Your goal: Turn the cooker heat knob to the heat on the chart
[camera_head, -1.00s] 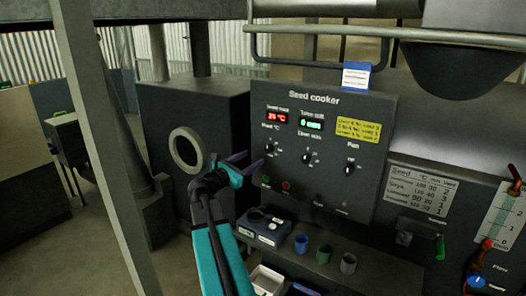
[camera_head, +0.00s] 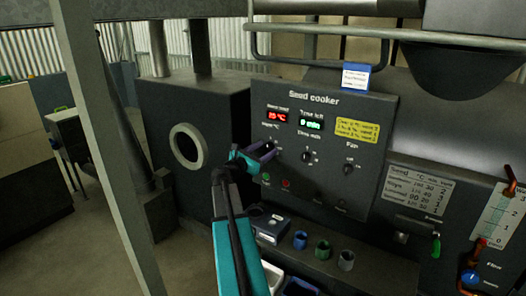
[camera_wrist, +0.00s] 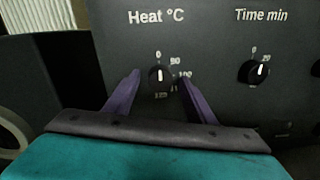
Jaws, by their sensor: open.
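The cooker heat knob (camera_wrist: 160,76) is a small black dial with a white pointer, under the label "Heat °C". In the wrist view its pointer is near the top, by the 0 mark. My gripper (camera_wrist: 157,88) is open, with one purple finger on each side of the knob; I cannot tell whether they touch it. In the head view my gripper (camera_head: 266,150) covers the heat knob. The Seed cooker panel (camera_head: 330,185) has a red heat display (camera_head: 277,116). The chart (camera_head: 418,193) is a grey plate right of the panel, its small figures hard to read.
The time knob (camera_wrist: 259,71) is right of the heat knob, and the fan knob (camera_head: 348,168) is farther right. Green and red buttons (camera_head: 285,183) sit below. Several small cups (camera_head: 322,250) stand on the shelf under the panel. A blue-and-white card (camera_head: 355,77) tops the panel.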

